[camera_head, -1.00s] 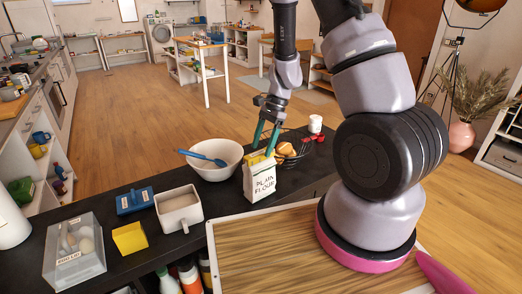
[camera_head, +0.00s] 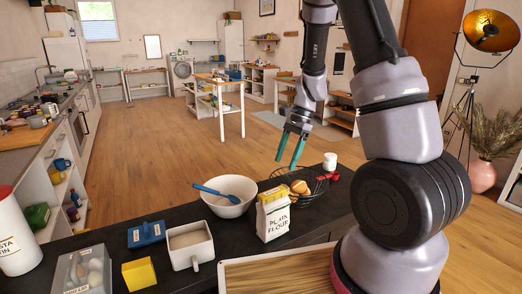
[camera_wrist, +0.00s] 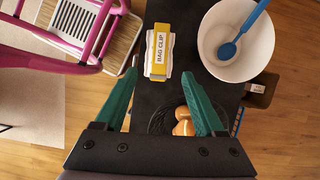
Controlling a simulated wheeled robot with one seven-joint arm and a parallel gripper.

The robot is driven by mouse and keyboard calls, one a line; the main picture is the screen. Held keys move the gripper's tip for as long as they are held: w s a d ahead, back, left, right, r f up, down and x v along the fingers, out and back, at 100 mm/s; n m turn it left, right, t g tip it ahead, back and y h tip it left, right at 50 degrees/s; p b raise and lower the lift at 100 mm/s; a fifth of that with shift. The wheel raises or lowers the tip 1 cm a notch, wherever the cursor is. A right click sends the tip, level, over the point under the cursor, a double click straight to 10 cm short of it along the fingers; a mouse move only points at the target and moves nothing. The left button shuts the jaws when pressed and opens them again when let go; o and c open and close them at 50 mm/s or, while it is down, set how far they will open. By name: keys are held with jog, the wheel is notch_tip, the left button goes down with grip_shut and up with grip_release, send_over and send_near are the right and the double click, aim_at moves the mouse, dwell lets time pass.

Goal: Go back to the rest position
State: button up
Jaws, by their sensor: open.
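My gripper (camera_head: 290,150) hangs above the dark counter in the head view, its two green fingers apart and nothing between them. The fingers do not touch the bag.
A white bowl (camera_head: 229,207) with a blue spoon (camera_head: 212,192) stands left of the flour. A wire basket (camera_head: 318,186) with eggs is behind it on the right. A white container (camera_head: 190,246), a yellow block (camera_head: 139,274) and a blue dish (camera_head: 146,234) stand left. Open floor lies beyond the counter.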

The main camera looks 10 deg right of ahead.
jog(key=s+r+n+t, duration=0.3)
jog(key=s+r, duration=0.2)
jog(key=r, duration=0.4)
jog(key=s+d+r+n+t+h, duration=0.1)
jog(key=s+r+n+t, duration=0.2)
jog(key=s+r, duration=0.3)
jog(key=s+r+n+t+h, duration=0.1)
jog(key=s+r+n+t, duration=0.2)
jog(key=r, duration=0.9)
jog(key=shift+s+d, duration=0.25)
jog(key=shift+s, duration=0.95)
